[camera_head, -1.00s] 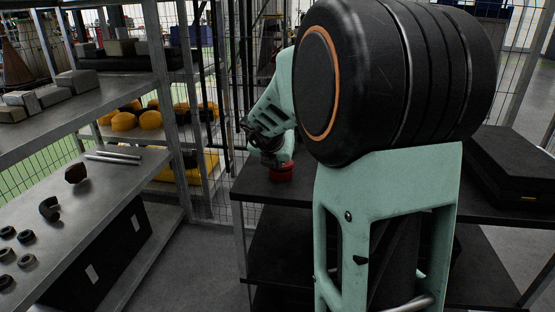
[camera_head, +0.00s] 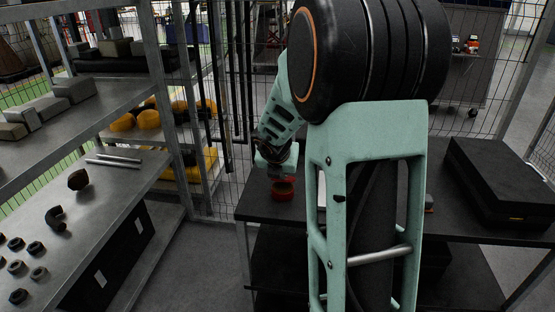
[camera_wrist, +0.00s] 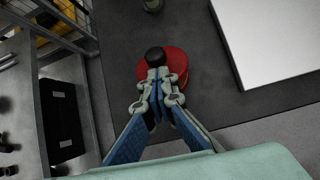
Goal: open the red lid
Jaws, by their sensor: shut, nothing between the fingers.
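The red lid (camera_wrist: 176,64) is round and lies on the dark table top, with a black round knob-like piece (camera_wrist: 155,56) showing over it in the wrist view. In the head view the red round thing (camera_head: 283,190) sits near the table's left end, its middle looking dark. My gripper (camera_wrist: 156,74) is shut and empty, its fingertips over the near side of the lid, close to the black piece. I cannot tell whether they touch. In the head view my gripper (camera_head: 279,172) is just above the red thing, its fingertips hard to make out.
A white flat panel (camera_wrist: 270,40) lies right of the lid. A small dark round object (camera_wrist: 152,5) is beyond it. Black stacked cases (camera_head: 505,180) stand at the table's right. Metal shelves (camera_head: 120,175) with dark fittings stand left. Wire fencing runs behind.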

